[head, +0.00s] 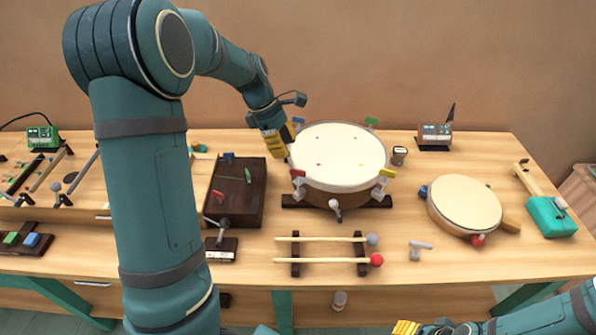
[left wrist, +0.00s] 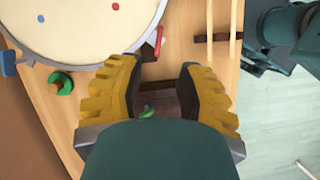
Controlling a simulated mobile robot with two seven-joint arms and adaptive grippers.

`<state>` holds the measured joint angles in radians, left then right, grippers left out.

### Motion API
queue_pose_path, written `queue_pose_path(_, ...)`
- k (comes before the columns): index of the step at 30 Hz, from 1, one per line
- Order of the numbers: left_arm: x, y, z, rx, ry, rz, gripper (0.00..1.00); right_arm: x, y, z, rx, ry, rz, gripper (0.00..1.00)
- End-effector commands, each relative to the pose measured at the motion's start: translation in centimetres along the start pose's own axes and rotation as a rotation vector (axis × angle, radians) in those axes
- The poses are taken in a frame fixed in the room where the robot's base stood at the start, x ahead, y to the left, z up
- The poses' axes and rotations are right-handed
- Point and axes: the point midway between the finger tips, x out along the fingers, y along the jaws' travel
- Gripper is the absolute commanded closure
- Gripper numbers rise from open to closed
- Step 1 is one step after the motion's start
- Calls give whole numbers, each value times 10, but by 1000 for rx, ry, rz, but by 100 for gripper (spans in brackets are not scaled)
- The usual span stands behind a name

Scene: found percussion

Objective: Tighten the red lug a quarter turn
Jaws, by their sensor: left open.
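The red lug (head: 297,173) sits on the left front rim of the large drum (head: 338,152). In the left wrist view the red lug (left wrist: 159,42) stands at the drum's edge, just beyond the left finger's tip. My left gripper (head: 286,157) is above the drum's left side, close to the red lug. In the wrist view its yellow fingers (left wrist: 162,66) are spread with nothing between them; the lug is ahead of them, not between them. My right gripper (head: 405,327) shows only in part at the bottom edge of the head view, and its fingertips are unclear.
A dark tray (head: 250,207) stands left of the drum. Two mallets (head: 322,260) rest on a rack in front. A smaller drum (head: 464,203) and a teal block (head: 552,218) are at right.

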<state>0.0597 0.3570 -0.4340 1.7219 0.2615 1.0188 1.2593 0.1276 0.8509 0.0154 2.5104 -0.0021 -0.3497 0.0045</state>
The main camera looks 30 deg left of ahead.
Motion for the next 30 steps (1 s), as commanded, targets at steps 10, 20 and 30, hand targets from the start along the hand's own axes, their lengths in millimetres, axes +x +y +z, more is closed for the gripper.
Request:
queue_pose_path(10, 67, 0, -1, 1, 0, -2, 65, 19, 7, -2, -2, 9, 0, 49)
queue_pose_path(20, 89, 0, 0, 1, 0, 0, 65, 24, 8, -3, -2, 13, 0, 49)
queue_pose_path(30, 88, 0, 0, 1, 0, 1, 93, 23, 8, -3, -2, 13, 0, 49)
